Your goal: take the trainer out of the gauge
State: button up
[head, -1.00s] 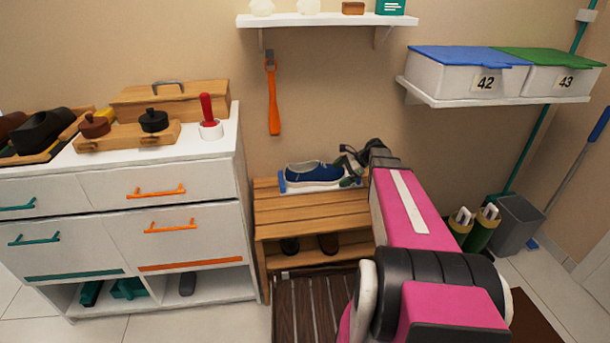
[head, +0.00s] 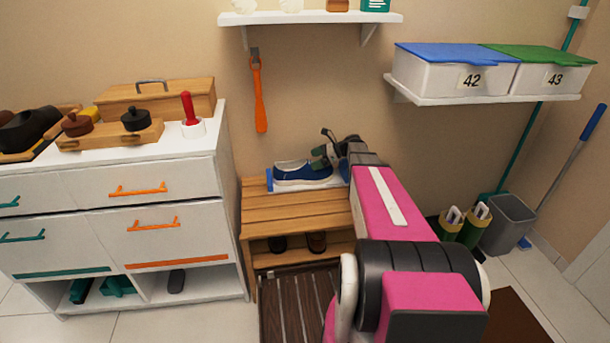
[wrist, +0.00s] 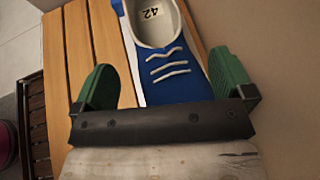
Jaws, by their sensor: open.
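The trainer (head: 302,174) is blue with a white sole and laces, and sits upright in the gauge on the slatted wooden bench. The gauge (head: 270,180) is a blue and white foot-measuring tray; its blue end shows at the trainer's left. In the wrist view the trainer (wrist: 180,92) shows a "42" on its insole and points toward the gripper. My gripper (head: 325,157) is over the trainer's right end. Its green fingers (wrist: 163,84) are open, one on each side of the trainer, with a gap visible on the left. Contact on the right side cannot be told.
The bench (head: 285,217) has free slats in front of the gauge. A white cabinet (head: 100,230) stands left, and an orange shoehorn (head: 259,95) hangs on the wall. Bins marked 42 (head: 455,78) and 43 (head: 545,80) sit on a right shelf. A grey bin (head: 508,225) stands below.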

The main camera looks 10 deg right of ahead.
aim_at(307, 162)
jog(key=x, duration=0.4)
jog(key=shift+a, duration=0.2)
jog(key=c, duration=1.2)
jog(key=shift+c, duration=0.4)
jog(key=shift+r, duration=0.1)
